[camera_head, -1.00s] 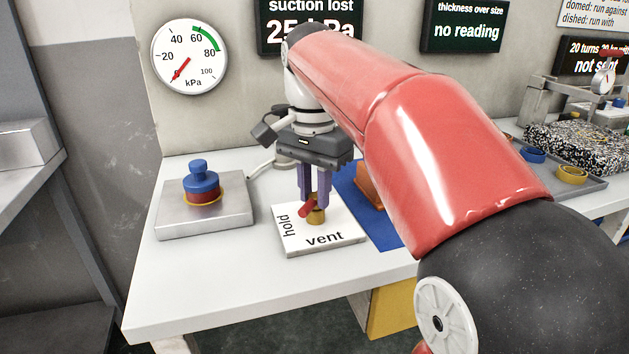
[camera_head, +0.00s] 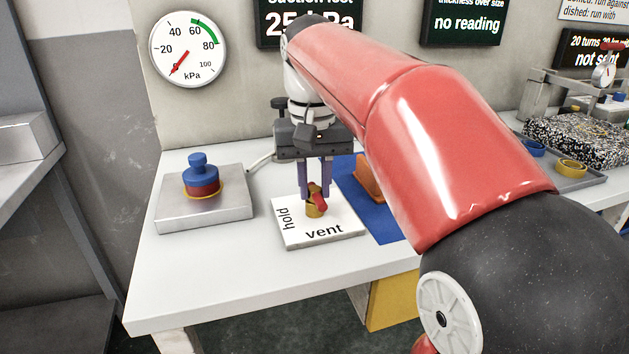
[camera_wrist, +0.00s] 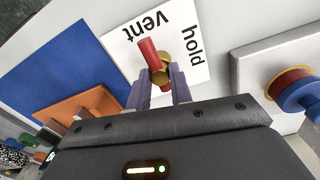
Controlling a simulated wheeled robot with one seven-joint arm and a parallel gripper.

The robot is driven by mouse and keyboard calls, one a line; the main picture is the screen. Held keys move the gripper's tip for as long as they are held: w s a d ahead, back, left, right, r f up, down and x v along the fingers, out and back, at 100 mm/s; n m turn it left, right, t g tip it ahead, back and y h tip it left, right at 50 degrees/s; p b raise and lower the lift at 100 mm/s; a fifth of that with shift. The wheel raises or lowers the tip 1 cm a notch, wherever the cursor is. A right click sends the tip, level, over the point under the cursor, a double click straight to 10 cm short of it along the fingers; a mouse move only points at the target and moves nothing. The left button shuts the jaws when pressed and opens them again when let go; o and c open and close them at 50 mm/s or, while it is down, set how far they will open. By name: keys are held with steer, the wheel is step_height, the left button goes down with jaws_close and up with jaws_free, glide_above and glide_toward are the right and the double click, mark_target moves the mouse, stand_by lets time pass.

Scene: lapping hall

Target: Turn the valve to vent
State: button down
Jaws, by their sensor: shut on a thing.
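The valve has a brass body (camera_head: 314,209) and a red handle (camera_head: 320,203) on a white plate (camera_head: 345,225) marked "hold" at its left and "vent" at its front. My gripper (camera_head: 315,190) points down from above and is shut on the valve, its purple fingers on either side. In the wrist view the fingers (camera_wrist: 161,82) close around the brass body, and the red handle (camera_wrist: 148,52) points toward the "vent" word. In the head view the handle points forward and slightly right, toward "vent".
A dial gauge (camera_head: 188,49) on the wall has its red needle low, below 20 kPa. A steel block (camera_head: 180,215) with a blue-topped knob (camera_head: 199,170) stands left. A blue mat (camera_head: 383,220) with an orange block (camera_head: 368,178) lies right of the plate.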

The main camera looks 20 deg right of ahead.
mark_target(314, 189)
stand_by(0.4)
steer(key=shift+f, duration=0.1)
steer(key=c, duration=1.3)
jaws_free()
steer(key=shift+o, duration=0.2)
step_height(314, 189, up, 8)
steer(key=shift+a+f, duration=0.1)
